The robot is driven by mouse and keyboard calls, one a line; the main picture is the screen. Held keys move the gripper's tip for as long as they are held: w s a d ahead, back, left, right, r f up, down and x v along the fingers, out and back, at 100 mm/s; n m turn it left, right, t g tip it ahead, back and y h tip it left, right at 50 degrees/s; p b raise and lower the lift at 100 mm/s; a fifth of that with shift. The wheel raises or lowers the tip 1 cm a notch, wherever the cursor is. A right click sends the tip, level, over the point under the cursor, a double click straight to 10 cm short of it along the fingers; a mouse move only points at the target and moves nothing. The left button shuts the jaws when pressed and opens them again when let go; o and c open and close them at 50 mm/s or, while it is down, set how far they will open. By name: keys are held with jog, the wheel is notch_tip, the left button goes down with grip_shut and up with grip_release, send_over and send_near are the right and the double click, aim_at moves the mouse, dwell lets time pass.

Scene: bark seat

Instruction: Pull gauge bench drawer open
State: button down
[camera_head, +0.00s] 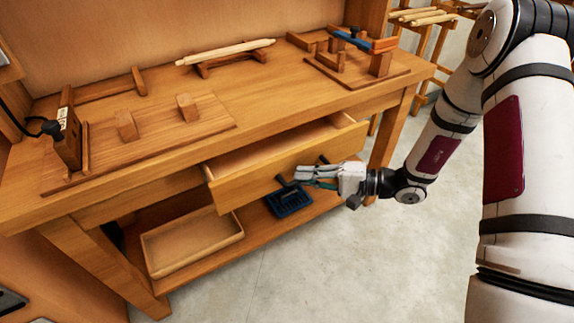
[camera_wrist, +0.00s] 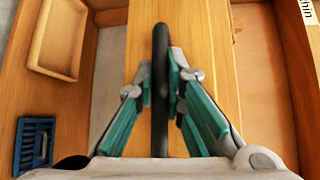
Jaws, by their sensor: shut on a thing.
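The bench drawer (camera_head: 236,190) is pulled out partway from under the bench top, and its inside shows as a strip behind the front. Its front also shows in the wrist view (camera_wrist: 205,40). A dark bar handle (camera_wrist: 160,45) runs along the drawer front. My gripper (camera_head: 300,178) is at the drawer front in the head view. In the wrist view my gripper (camera_wrist: 172,85) has its green-padded fingers closed on either side of the handle. In the head view my fingers hide part of the handle.
Wooden fixtures and a rolling-pin-like rod (camera_head: 225,52) are on the bench top (camera_head: 250,100). The floor (camera_head: 330,265) in front of the bench is clear.

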jog(key=s+d, duration=0.6)
jog(key=s, duration=0.3)
jog(key=shift+s+d, duration=0.35)
jog(key=c, duration=1.9)
grip_release()
jog(key=shift+d, duration=0.1)
jog(key=v, duration=1.1)
jog(key=shift+s+d, duration=0.1)
jog(key=shift+d, duration=0.3)
